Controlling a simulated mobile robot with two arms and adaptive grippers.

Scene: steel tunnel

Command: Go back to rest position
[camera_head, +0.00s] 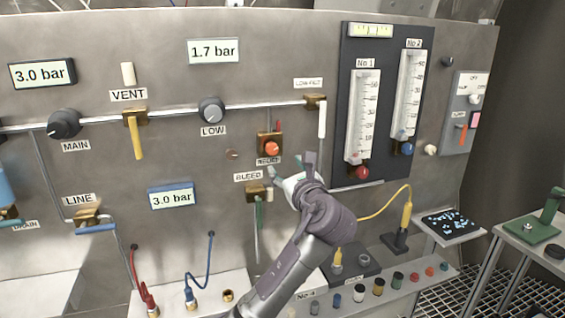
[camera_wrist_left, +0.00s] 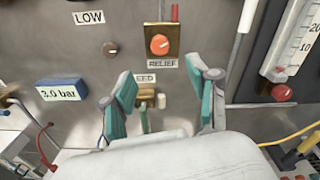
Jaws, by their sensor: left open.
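My left gripper (camera_head: 290,180) is in front of the steel panel (camera_head: 180,85), near the BLEED valve. In the left wrist view its two teal-padded fingers (camera_wrist_left: 168,100) stand apart with nothing between them. Behind them are the brass BLEED valve (camera_wrist_left: 147,92) and, higher, the orange RELIEF knob (camera_wrist_left: 159,44). In the head view the BLEED valve (camera_head: 256,193) has a green handle hanging down, left of the gripper. The RELIEF knob (camera_head: 271,148) is just above it. My right gripper does not show.
Flowmeters No 1 (camera_head: 362,120) and No 2 (camera_head: 409,95) are on a dark plate at right. A yellow cable (camera_head: 385,208) runs beside my arm. Below is a shelf (camera_head: 400,290) with several small coloured parts. A side table (camera_head: 535,245) stands at far right.

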